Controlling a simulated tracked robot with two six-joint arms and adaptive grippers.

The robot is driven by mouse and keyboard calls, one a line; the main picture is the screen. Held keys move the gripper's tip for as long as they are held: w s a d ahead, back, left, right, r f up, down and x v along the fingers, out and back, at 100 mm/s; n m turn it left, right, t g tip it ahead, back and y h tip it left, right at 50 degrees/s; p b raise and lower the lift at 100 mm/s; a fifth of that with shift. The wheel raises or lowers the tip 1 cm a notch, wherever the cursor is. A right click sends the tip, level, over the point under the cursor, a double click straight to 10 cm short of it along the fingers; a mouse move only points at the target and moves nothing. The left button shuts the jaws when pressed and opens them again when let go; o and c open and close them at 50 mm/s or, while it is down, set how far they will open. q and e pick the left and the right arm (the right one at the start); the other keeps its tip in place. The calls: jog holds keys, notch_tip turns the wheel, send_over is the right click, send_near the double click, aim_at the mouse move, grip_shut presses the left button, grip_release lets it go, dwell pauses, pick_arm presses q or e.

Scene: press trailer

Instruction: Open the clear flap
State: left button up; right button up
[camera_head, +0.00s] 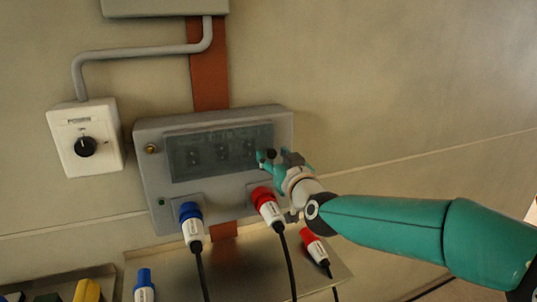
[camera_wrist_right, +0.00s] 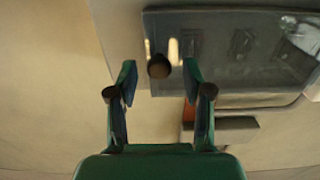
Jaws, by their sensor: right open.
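The clear flap (camera_head: 215,152) is a smoky see-through panel on the front of a grey wall box (camera_head: 148,180). It looks closed, with dark switches behind it. It also shows in the right wrist view (camera_wrist_right: 225,75). A small dark round knob (camera_wrist_right: 158,67) sits near the flap's edge. My right gripper (camera_head: 268,157) is at the flap's right end. In the right wrist view its two fingers (camera_wrist_right: 159,82) are open, apart on either side of the knob, with nothing visibly gripped. Whether they touch the flap cannot be told. My left gripper is not in view.
Below the box are a blue plug (camera_head: 191,218) and a red plug (camera_head: 265,203) with hanging cables. Another red plug (camera_head: 311,240) is on the shelf (camera_head: 235,262). A white switch with a dial (camera_head: 86,147) is at left. The wall at right is bare.

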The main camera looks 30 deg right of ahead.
jog(key=shift+w+d, duration=0.15)
jog(key=shift+w, duration=0.4)
grip_shut()
